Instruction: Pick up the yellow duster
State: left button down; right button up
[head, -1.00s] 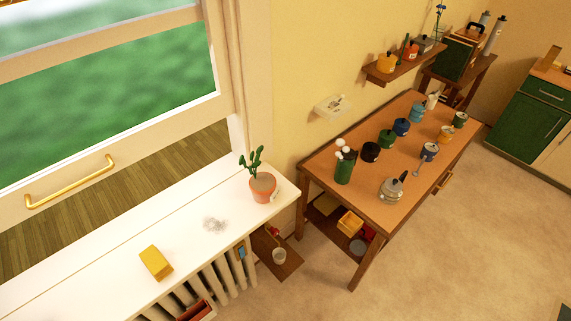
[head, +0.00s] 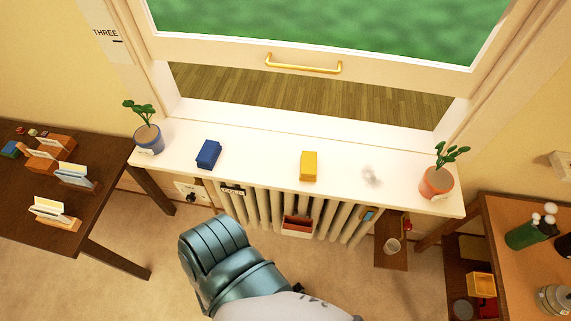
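The yellow duster (head: 309,166) is a small block-like thing lying on the white windowsill (head: 262,163), near its front edge and right of the middle. A similar blue block (head: 208,154) lies on the sill to its left. A grey smudge that looks like dust (head: 371,176) is on the sill to the right of the duster. A teal and white part of my arm reaches in from the bottom, below the sill and apart from the duster. Neither of my grippers is in view.
A blue-potted plant (head: 149,140) and a terracotta-potted plant (head: 437,183) stand at the sill's ends. A radiator (head: 270,212) with a red holder (head: 298,226) is below. Tables flank the window, a dark one (head: 108,175) left and a lighter one (head: 510,205) right. Sill around the duster is clear.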

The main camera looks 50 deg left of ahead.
aim_at(308, 167)
jog(key=u, duration=1.45)
